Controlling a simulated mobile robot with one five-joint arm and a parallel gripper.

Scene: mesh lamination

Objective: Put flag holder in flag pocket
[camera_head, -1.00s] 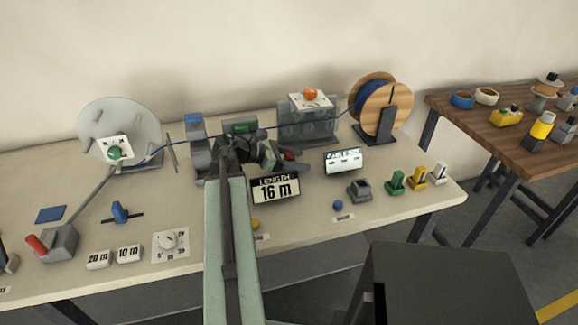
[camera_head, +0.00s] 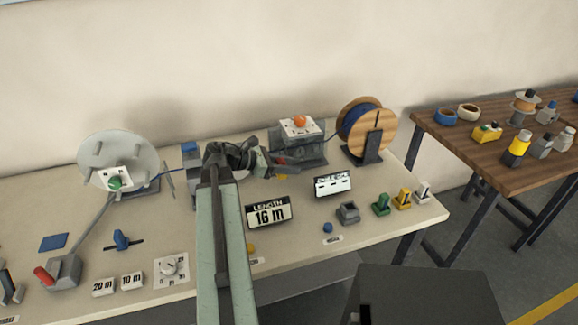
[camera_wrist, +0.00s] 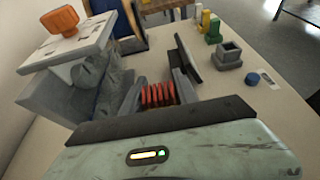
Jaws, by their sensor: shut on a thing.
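My gripper (camera_head: 278,165) is over the middle of the bench, in front of the grey device with the orange knob. In the wrist view its fingers are shut on a red ribbed piece (camera_wrist: 158,94); I cannot tell whether this is the flag holder. A grey square block with an open, empty socket (camera_head: 348,212) stands front right of my gripper; it also shows in the wrist view (camera_wrist: 229,54). A green piece (camera_head: 381,204), a yellow piece (camera_head: 403,199) and a white piece (camera_head: 423,192) stand in a row right of it. No pocket is labelled legibly.
A "16 m" length sign (camera_head: 269,213) and a second sign (camera_head: 332,184) stand before my gripper. The orange-knobbed device (camera_head: 299,150) and a wooden spool (camera_head: 366,130) stand behind. A blue button (camera_head: 328,228) lies near the front edge. A brown table (camera_head: 490,165) stands right.

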